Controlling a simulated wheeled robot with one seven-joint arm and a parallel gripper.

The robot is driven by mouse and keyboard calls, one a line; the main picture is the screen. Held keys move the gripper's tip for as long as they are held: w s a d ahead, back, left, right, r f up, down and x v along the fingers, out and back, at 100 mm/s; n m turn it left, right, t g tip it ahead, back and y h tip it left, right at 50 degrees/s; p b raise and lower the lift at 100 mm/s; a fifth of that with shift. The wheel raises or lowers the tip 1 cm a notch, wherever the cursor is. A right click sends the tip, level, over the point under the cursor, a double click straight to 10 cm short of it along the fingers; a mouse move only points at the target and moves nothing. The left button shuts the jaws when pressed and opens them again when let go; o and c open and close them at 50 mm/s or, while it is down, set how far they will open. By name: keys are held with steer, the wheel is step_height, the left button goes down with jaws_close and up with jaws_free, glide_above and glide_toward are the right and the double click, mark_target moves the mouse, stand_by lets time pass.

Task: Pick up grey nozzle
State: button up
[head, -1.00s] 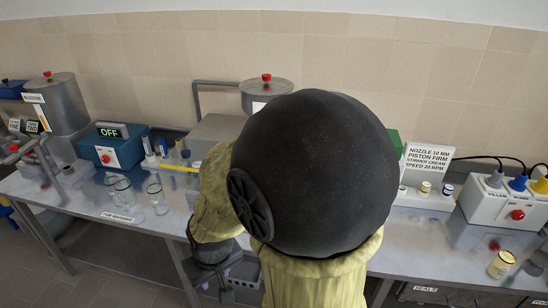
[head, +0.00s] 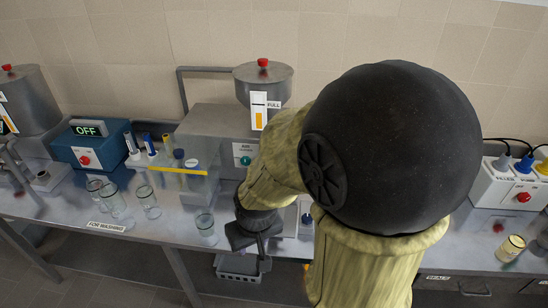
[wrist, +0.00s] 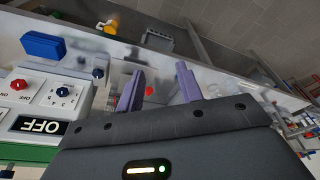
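I cannot make out a grey nozzle for sure in either view; my arm hides part of the bench in the head view. My gripper (head: 262,258) hangs at the front edge of the bench, its fingers hardly showing there. In the wrist view my gripper (wrist: 160,69) has its two purple-grey fingers spread apart, with nothing held between them. A small red knob (wrist: 149,91) shows behind the gap.
Several glass jars (head: 148,203) stand on the bench (head: 180,232). A blue box (head: 98,145) reads OFF. Behind stands a lidded hopper (head: 262,84). A socket box (head: 508,188) and a cream jar (head: 511,248) are at right. A grey crate (head: 238,270) sits under the bench.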

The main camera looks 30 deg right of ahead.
steer(key=shift+o, duration=1.3)
steer(key=o, duration=0.3)
steer(key=shift+w+a+f, duration=0.1)
steer(key=shift+w, duration=0.15)
steer(key=w+f+m+t+h+b, duration=0.1)
steer(key=w+f+m+t+b, duration=0.15)
steer(key=w, duration=0.45)
steer(key=w+f+m+t+h+b, duration=0.1)
steer(key=w+t+b, duration=0.25)
steer(key=w, duration=0.25)
steer(key=d+r+m+t+h+b, duration=0.1)
steer(key=d+m+h, duration=0.1)
steer(key=h, duration=0.1)
steer(key=w+d+r+m+t+h+b, duration=0.1)
steer(key=m+h, duration=0.1)
steer(key=h, duration=0.2)
steer(key=w+d+r+m+t+h+b, duration=0.1)
steer(key=d+m+h+b, duration=0.1)
steer(key=h, duration=0.2)
steer(key=shift+w+d+r+t, duration=0.2)
steer(key=shift+d+t, duration=0.1)
steer(key=shift+d, duration=0.05)
